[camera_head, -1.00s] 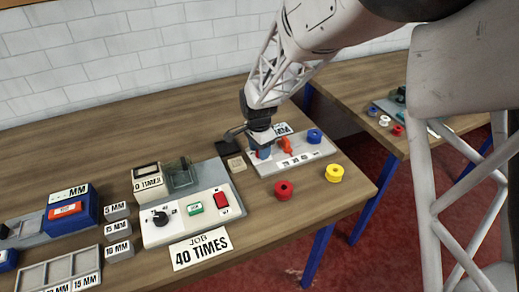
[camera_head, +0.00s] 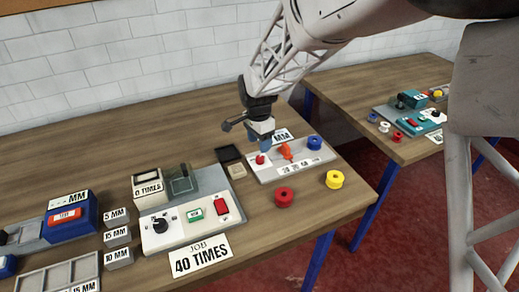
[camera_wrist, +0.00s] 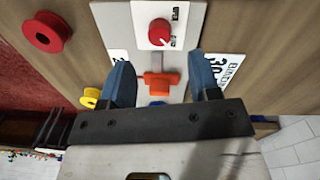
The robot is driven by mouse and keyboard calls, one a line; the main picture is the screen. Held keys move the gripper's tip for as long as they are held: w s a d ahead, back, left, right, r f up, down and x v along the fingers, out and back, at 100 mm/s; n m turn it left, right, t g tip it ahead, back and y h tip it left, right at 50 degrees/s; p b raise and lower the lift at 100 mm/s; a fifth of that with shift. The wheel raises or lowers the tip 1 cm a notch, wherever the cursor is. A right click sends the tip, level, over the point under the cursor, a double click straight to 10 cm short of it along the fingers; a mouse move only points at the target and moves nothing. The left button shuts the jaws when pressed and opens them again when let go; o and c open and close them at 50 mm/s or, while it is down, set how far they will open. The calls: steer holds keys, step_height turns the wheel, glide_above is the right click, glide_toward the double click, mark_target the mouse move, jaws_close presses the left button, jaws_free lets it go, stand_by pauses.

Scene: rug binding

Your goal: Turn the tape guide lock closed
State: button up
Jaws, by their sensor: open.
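A red round knob (camera_head: 260,159) with a white pointer line sits at the left end of a pale guide plate (camera_head: 317,166). In the wrist view the knob (camera_wrist: 160,32) stands on a white base with small printed labels beside it, too small to read. An orange piece (camera_head: 286,151) is right of the knob; in the wrist view the orange piece (camera_wrist: 161,84) shows between my fingers. My gripper (camera_head: 265,147) has blue fingers, open and empty, above the knob end of the plate. It also shows in the wrist view (camera_wrist: 160,70), where the knob lies beyond the fingertips.
Red (camera_head: 284,195), yellow (camera_head: 334,179) and blue (camera_head: 314,143) spools are near the plate. A counter unit (camera_head: 149,186) with a dial and buttons stands left, behind a "JOB 40 TIMES" card (camera_head: 200,255). A second table (camera_head: 345,88) is at right.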

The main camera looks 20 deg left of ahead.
steer(key=shift+r, duration=0.85)
steer(key=shift+d+r, duration=0.25)
steer(key=shift+d, duration=0.2)
steer(key=s+d+r+n, duration=0.1)
steer(key=s+d+r, duration=0.25)
steer(key=d, duration=0.45)
steer(key=s+d+r+n+t, duration=0.15)
steer(key=d+r, duration=0.25)
steer(key=d, duration=0.5)
steer(key=s+d+r+n, duration=0.1)
steer(key=s+d+r, duration=0.25)
steer(key=d, duration=0.45)
steer(key=s+d+r+n+t, duration=0.1)
steer(key=s+d+r+n, duration=0.1)
steer(key=s+d, duration=1.5)
steer(key=shift+s+d+n, duration=0.35)
steer(key=shift+s+n, duration=0.3)
steer(key=shift+s, duration=0.8)
